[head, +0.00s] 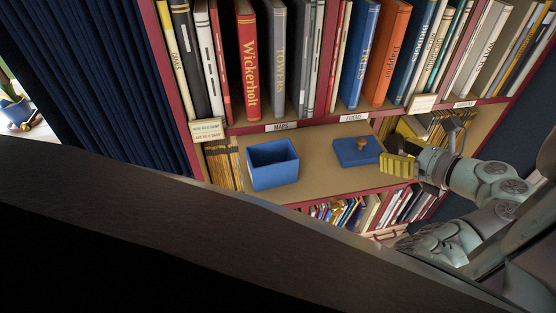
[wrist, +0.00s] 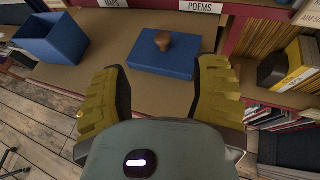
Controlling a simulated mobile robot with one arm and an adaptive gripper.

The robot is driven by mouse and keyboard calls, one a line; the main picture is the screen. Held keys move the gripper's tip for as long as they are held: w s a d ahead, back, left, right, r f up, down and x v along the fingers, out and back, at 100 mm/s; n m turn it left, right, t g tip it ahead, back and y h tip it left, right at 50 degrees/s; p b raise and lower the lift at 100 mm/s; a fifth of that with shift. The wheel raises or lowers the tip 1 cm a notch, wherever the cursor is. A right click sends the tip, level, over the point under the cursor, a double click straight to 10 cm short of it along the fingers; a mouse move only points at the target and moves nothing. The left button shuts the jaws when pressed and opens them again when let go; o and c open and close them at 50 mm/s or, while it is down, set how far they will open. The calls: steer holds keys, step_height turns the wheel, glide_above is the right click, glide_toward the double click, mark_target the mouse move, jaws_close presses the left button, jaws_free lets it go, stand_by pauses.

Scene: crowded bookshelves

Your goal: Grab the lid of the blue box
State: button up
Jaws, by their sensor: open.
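The blue box (head: 272,164) stands without its lid on the wooden shelf, its top open; it also shows at the upper left of the wrist view (wrist: 52,42). The flat blue lid (head: 352,153) lies on the same shelf to the right of the box, with a brown knob (wrist: 163,41) on top. In the wrist view the lid (wrist: 150,62) lies beyond my gripper's fingertips. My gripper (wrist: 160,75) has yellow ridged fingers spread wide with nothing between them. In the head view my gripper (head: 398,166) is at the right of the lid, near the shelf's front edge.
Upright books (head: 247,65) fill the shelf above, with labels reading MAPS and POEMS on its edge. Thin yellow volumes (wrist: 292,68) stand in a compartment right of the lid. The bare shelf surface (head: 315,150) between box and lid is clear. More books (head: 340,213) sit below.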

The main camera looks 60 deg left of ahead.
mark_target(365, 143)
steer(key=p+x, duration=0.1)
steer(key=x, duration=0.4)
steer(key=shift+r, duration=0.15)
steer(key=shift+f+p+x, duration=0.15)
steer(key=shift+p+x, duration=0.3)
steer(key=shift+x, duration=1.1)
steer(key=shift+f+p+x, duration=0.15)
steer(key=shift+p+x, duration=0.25)
steer(key=shift+x, duration=1.1)
steer(key=shift+w+d, duration=0.1)
steer(key=shift+c, duration=0.2)
steer(key=shift+d, duration=0.1)
jaws_close()
